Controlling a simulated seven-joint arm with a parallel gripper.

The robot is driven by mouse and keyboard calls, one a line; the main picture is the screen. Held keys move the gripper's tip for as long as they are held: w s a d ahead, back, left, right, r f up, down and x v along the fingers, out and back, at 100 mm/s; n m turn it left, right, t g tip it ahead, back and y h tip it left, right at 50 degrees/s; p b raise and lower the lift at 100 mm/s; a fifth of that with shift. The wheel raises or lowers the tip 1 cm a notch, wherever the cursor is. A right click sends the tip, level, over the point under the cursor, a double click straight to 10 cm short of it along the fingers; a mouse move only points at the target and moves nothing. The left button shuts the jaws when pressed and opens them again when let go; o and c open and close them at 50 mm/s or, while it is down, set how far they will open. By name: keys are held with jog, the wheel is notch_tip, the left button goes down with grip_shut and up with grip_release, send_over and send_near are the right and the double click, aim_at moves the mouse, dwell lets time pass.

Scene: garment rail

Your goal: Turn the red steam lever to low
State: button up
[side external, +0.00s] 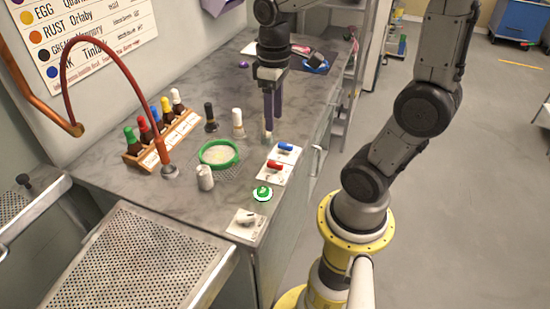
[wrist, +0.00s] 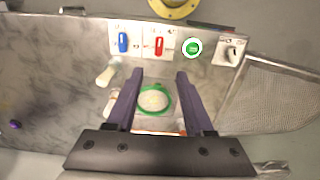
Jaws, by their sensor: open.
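The red steam lever (side external: 275,166) sits on a white plate near the counter's right edge, between a blue lever (side external: 286,147) and a round green disc (side external: 262,193). In the wrist view the red lever (wrist: 158,45) stands upright in the picture, ahead of the fingertips. The plate's markings are too small to read, so I cannot tell its setting. My gripper (side external: 269,122) points down above the counter, behind the levers in the side view. In the wrist view my gripper (wrist: 160,75) has its fingers apart, with nothing held and the lever untouched.
A green-rimmed sieve (side external: 218,153) and a white jar (side external: 205,178) stand left of the levers. A wooden rack (side external: 163,143) holds several bottles. Loose bottles, one white-capped (side external: 238,122), stand close to my gripper. A pale-knobbed lever (side external: 247,218) is at the front corner.

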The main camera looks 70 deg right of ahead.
aim_at(275, 163)
notch_tip(275, 163, down, 14)
jog(key=shift+d, duration=0.15)
dwell(0.4)
jog(key=shift+c, duration=0.3)
grip_shut()
